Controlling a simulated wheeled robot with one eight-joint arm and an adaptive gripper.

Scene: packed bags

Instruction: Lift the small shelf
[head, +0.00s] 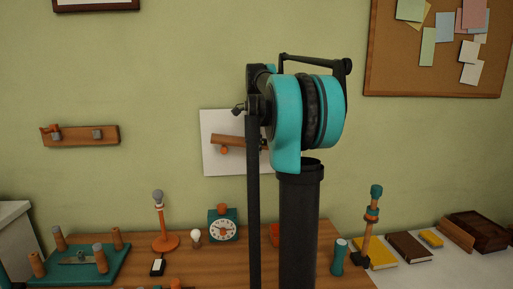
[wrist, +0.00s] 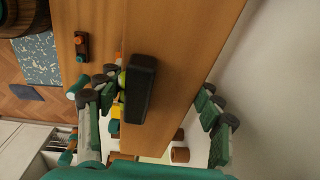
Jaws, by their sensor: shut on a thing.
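The small shelf (head: 229,141) is a brown wooden board in front of a white panel (head: 211,165) on the wall. In the head view it is tilted slightly down to the right, and my arm hides its right part. An orange round piece (head: 224,151) shows just under it. In the wrist view the board (wrist: 185,50) looms large between the green and dark fingers of my gripper (wrist: 160,95). My gripper is shut on it. A dark block (wrist: 138,88) lies across the board's near face. The head view hides the fingers behind my arm.
Below is a wooden table (head: 205,262) with an orange stand (head: 163,240), a teal clock (head: 222,226), a bulb (head: 196,236) and a teal peg board (head: 85,262). Books (head: 410,246) lie at right. A wooden rack (head: 85,136) hangs on the wall at left.

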